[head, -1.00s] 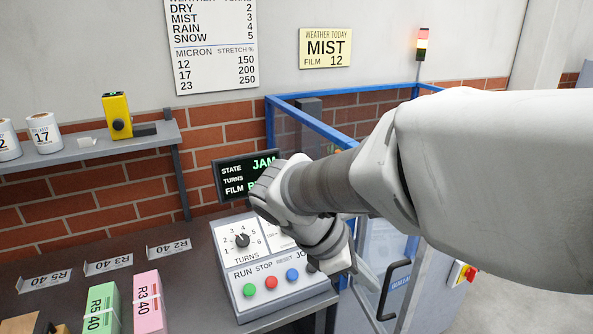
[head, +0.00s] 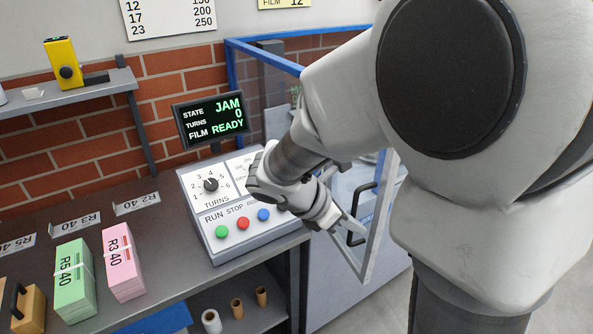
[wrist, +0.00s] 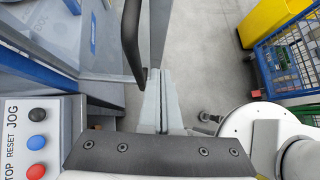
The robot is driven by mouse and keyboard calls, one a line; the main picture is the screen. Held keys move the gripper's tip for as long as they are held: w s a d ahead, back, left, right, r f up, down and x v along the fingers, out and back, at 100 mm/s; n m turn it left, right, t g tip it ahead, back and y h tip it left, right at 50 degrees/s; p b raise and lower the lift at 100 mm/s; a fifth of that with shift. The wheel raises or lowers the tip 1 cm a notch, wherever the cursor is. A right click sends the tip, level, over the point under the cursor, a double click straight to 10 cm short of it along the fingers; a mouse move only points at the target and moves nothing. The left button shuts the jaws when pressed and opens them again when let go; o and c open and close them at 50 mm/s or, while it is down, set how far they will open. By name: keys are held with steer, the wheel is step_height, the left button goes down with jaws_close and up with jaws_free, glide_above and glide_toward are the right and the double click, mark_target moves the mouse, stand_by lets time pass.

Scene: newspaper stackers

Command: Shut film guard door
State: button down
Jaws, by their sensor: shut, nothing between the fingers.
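The film guard door (head: 382,215) is a clear panel in a light grey frame with a black bar handle (head: 357,214). It appears to stand open, swung out from the blue-framed enclosure. My gripper (head: 352,228) is shut and empty, beside the door frame and the handle. In the wrist view the shut fingers (wrist: 154,80) point away, with their tips close to the lower end of the handle (wrist: 131,40). I cannot tell whether they touch the handle or door. My arm hides part of the door and enclosure in the head view.
The control box (head: 230,205) with coloured buttons stands left of my gripper on the dark bench (head: 165,235). The display (head: 211,118) reads JAM, turns 0, film READY. Green (head: 75,282) and pink (head: 122,262) bundles lie on the bench. In the wrist view, open floor (wrist: 205,50) lies right of the door.

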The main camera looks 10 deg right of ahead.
mark_target(376, 225)
steer(key=shift+w+d+r, duration=0.1)
steer(key=shift+w+d, duration=0.1)
steer(key=shift+d, duration=1.15)
steer(key=shift+d, duration=0.15)
